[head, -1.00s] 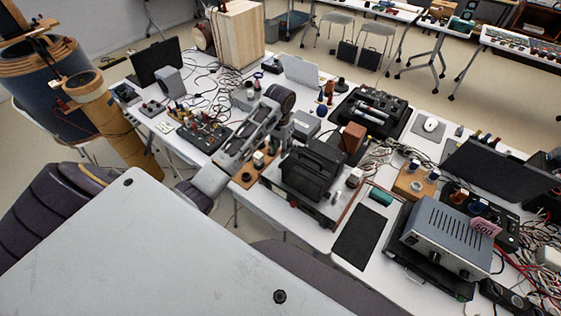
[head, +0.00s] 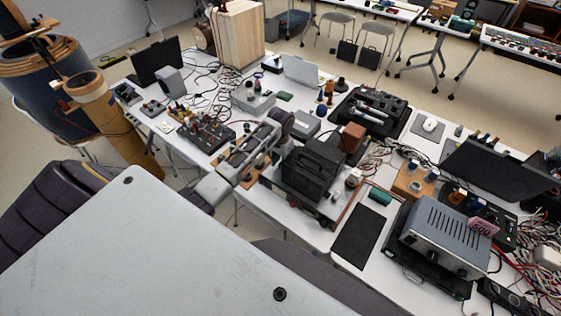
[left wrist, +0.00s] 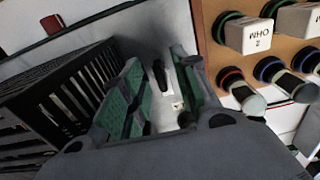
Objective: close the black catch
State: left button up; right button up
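My left gripper (left wrist: 162,92) is open, with green pads on its two fingers and a clear gap between them. In the head view the left gripper (head: 278,148) is low between the black slatted case and the wooden board, its fingers mostly hidden. Between the fingers in the left wrist view, a small black upright part (left wrist: 160,76), which looks like the black catch, stands on a pale metal surface. It appears apart from both pads. I cannot make out its exact position. My right gripper is not in view.
The black slatted case (left wrist: 62,95) stands close on the left in the wrist view; it also shows in the head view (head: 311,172). A wooden board with knobs and white blocks (left wrist: 268,55) is close on the right. The white table (head: 215,168) is crowded with devices and cables.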

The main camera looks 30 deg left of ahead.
pick_arm(q)
grip_shut()
jog(key=shift+m, duration=0.5)
jog(key=shift+a+m, duration=0.1)
jog(key=shift+m, duration=0.8)
jog(key=m, duration=0.4)
jog(key=shift+m, duration=0.3)
jog(key=m, duration=0.5)
jog(key=shift+w+a, duration=0.1)
jog(key=shift+w, duration=0.05)
jog(key=m, duration=0.5)
jog(key=shift+w+m, duration=0.1)
jog(key=shift+m, duration=0.3)
